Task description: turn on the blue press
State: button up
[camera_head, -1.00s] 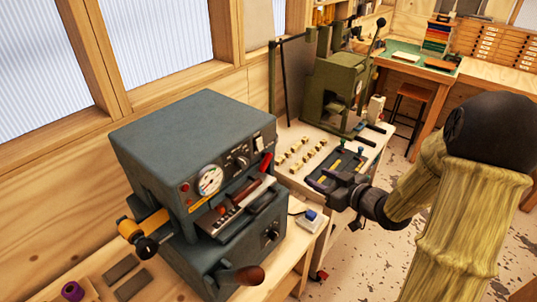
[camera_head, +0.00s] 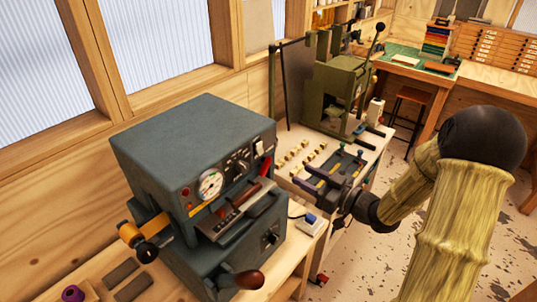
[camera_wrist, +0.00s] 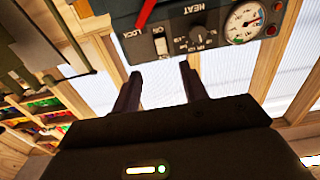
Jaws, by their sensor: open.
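The blue press (camera_head: 185,135) is a blue-grey machine on the wooden bench at the left. Its front panel has a round gauge (camera_head: 210,184), a dark knob (camera_head: 242,165), a red handle (camera_head: 265,165) and a small white switch (camera_head: 258,147). In the wrist view, the panel (camera_wrist: 230,45) appears upside down at the top, with the white switch (camera_wrist: 160,45) just beyond my fingertips. The wrist view shows nothing between the fingers (camera_wrist: 160,74).
A green press (camera_head: 338,95) stands behind on a pale table with several small blocks and a dark tray. A small blue-and-white box (camera_head: 310,222) lies on the bench near the blue press. A wooden-handled lever (camera_head: 245,279) sticks out at its front.

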aim_at(261, 153)
jog(key=p+x, duration=0.4)
jog(key=x, duration=0.9)
jog(key=shift+w+a, duration=0.25)
jog(key=shift+a, duration=0.05)
jog(key=shift+c, duration=0.4)
